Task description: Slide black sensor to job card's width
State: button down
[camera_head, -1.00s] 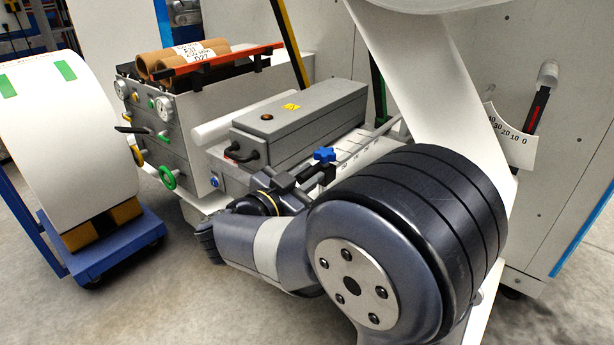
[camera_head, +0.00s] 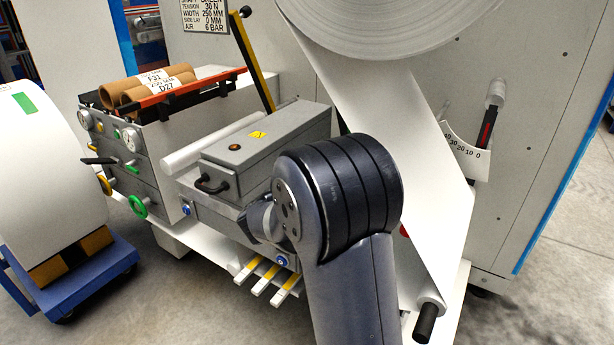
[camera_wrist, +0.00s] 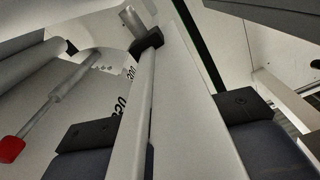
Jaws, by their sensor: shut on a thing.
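The job card (camera_head: 205,14) at the top of the head view reads width 250 MM. My gripper (camera_wrist: 168,119) has one dark finger on each side of a long pale bar (camera_wrist: 180,105) in the wrist view and is shut on it. A black block (camera_wrist: 147,43) sits around a thin bar ahead of the fingers; I cannot tell for sure that it is the black sensor. Scale numbers (camera_wrist: 131,73), one looking like 300, show left of the bar. In the head view my arm hides the gripper, the sensor and most of the scale.
A grey box with a handle (camera_head: 262,145) stands left of my arm. The white web (camera_head: 385,110) runs down behind my arm from the roll (camera_head: 390,25). A curved scale (camera_head: 465,148) is at right. A red-tipped rod (camera_wrist: 10,149) shows in the wrist view. A blue cart (camera_head: 85,270) stands at left.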

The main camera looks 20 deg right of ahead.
jog(key=shift+d, duration=0.1)
jog(key=c, duration=1.3)
grip_release()
jog(key=p+v, duration=0.2)
jog(key=v, duration=0.8)
jog(key=shift+s+a, duration=0.2)
jog(key=shift+a, duration=0.15)
jog(key=b+x, duration=0.2)
jog(key=x, duration=0.9)
jog(key=shift+s+a+f, duration=0.1)
jog(key=shift+s+a, duration=0.2)
jog(key=shift+a, duration=0.1)
jog(key=shift+s+a, duration=0.25)
jog(key=shift+a, duration=0.1)
